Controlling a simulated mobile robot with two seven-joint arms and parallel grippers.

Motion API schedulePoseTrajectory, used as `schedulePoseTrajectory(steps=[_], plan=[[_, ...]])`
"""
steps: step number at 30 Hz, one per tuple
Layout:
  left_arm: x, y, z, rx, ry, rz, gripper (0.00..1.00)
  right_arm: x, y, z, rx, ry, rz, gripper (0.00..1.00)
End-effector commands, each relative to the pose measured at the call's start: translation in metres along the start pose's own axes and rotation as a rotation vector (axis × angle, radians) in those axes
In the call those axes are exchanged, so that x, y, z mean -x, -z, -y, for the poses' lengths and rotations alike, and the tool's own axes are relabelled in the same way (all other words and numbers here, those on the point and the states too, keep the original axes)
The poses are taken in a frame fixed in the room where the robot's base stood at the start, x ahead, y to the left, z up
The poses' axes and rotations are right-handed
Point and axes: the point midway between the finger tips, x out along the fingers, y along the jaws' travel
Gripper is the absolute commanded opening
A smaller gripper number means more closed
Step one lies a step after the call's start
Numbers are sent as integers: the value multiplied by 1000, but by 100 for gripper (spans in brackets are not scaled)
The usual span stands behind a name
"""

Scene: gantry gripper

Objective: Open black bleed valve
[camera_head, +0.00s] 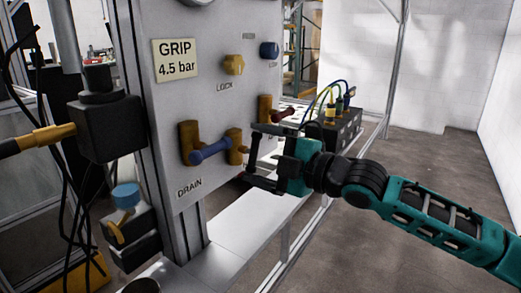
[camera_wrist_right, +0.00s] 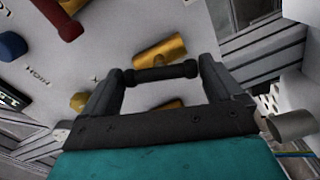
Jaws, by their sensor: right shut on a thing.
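The black valve handle (camera_wrist_right: 162,75) is a short dark bar in the right wrist view, with brass-coloured parts (camera_wrist_right: 160,50) on either side of it. My right gripper (camera_wrist_right: 163,74) has one finger at each end of this bar and is shut on it. In the head view my right gripper (camera_head: 252,155) is at the lower right of the grey panel (camera_head: 215,105), its fingers one above the other. My left gripper is not in view.
A blue-handled DRAIN valve (camera_head: 210,150) is just left of my right gripper. A red-handled valve (camera_head: 284,115) is above it. A yellow knob (camera_head: 234,65) and a blue knob (camera_head: 269,50) sit higher. A black box with cables (camera_head: 345,127) stands behind. The floor at right is clear.

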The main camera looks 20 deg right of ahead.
Motion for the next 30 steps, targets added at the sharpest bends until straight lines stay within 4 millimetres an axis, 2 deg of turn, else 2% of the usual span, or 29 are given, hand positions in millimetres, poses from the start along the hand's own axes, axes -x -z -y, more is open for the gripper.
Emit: schedulePoseTrajectory(steps=[5, 13, 30], plan=[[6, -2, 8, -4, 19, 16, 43, 0, 1, -2, 139, 3, 1, 63], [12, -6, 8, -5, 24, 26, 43, 0, 1, 0, 280, 2, -1, 63], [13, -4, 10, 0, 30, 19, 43, 0, 0, 2, 346, 2, -1, 63]])
